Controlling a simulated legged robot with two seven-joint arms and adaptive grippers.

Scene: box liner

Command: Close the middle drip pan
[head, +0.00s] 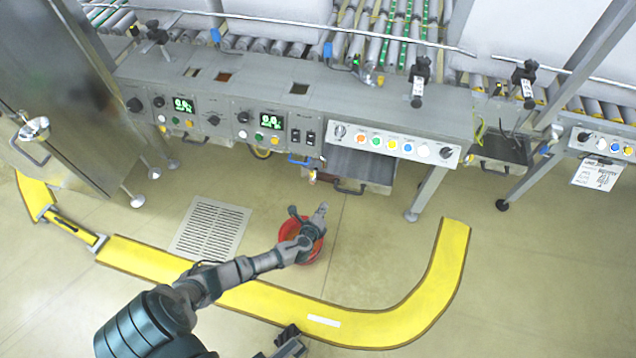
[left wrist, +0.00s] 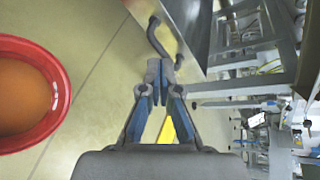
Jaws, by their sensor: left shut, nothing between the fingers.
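The middle drip pan (head: 361,166) is a grey metal tray under the conveyor's control panel. It sticks out toward me, with a dark bar handle (head: 350,189) on its front. In the left wrist view the handle (left wrist: 158,40) and the pan's metal side (left wrist: 190,28) are just beyond my fingertips. My left gripper (head: 322,208) is shut and empty, in front of and below the pan, a little left of the handle. It also shows in the left wrist view (left wrist: 160,72), with a small apparent gap to the handle.
A red bucket (head: 316,243) stands on the floor under my left gripper; its inside looks orange in the left wrist view. Another pan (head: 498,150) is at the right. A table leg (head: 427,192), a floor grate (head: 211,229) and yellow floor tape (head: 440,285) are nearby.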

